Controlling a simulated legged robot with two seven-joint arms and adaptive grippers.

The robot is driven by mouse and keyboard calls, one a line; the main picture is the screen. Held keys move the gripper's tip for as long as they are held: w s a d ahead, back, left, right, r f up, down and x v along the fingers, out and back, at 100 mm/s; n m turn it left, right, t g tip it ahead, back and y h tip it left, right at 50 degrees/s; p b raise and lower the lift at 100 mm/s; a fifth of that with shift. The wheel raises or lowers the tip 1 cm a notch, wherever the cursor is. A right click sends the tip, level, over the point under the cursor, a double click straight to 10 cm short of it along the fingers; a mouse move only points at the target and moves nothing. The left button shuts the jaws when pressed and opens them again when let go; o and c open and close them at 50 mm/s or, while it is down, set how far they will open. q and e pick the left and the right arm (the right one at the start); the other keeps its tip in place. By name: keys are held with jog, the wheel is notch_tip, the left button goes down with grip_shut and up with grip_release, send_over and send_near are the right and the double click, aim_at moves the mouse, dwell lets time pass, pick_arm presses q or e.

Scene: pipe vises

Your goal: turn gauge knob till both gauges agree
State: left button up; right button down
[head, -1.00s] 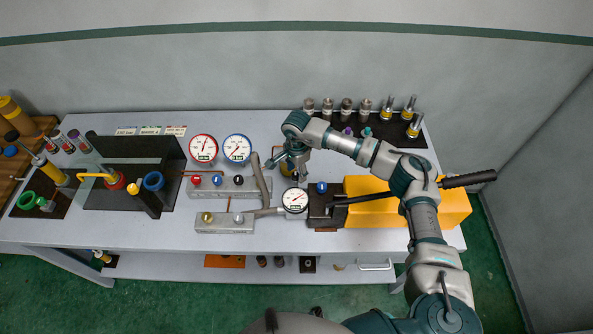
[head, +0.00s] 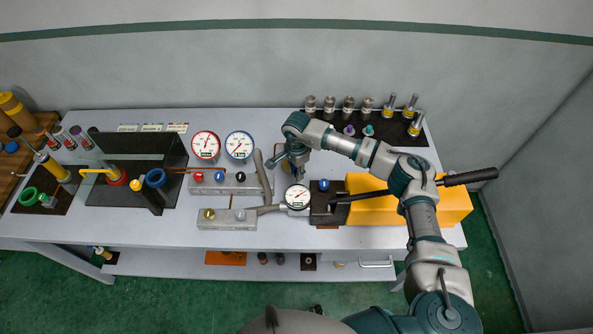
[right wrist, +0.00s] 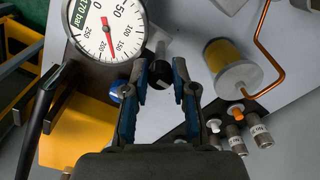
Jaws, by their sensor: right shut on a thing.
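In the right wrist view this gauge (right wrist: 108,26) has a red needle and a green display. My right gripper (head: 299,175) reaches down just behind it. In the right wrist view my right gripper (right wrist: 162,72) is shut on a small dark knob (right wrist: 161,76), mostly hidden between the fingertips. A red-rimmed gauge (head: 206,145) and a blue-rimmed gauge (head: 239,146) stand to the left; their readings are too small to tell. My left gripper is out of view.
A blue knob (head: 323,185) sits on a dark block right of the black-rimmed gauge, by a yellow body (head: 375,208) with black handles. A yellow cylinder with a copper pipe (right wrist: 230,62) is close to the gripper. Metal fittings (head: 348,104) stand behind.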

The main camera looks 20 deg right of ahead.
jog(key=m+b, duration=0.1)
jog(key=m, duration=0.2)
jog(key=shift+w+d+f+b, duration=0.1)
jog(key=shift+w+d+b, duration=0.1)
jog(key=shift+b, duration=0.2)
jog(key=shift+m+b, duration=0.8)
jog(key=shift+m, duration=1.4)
jog(key=c, duration=0.9)
grip_release()
jog(key=shift+d, duration=0.1)
jog(key=shift+c, duration=0.2)
jog(key=shift+d, duration=0.1)
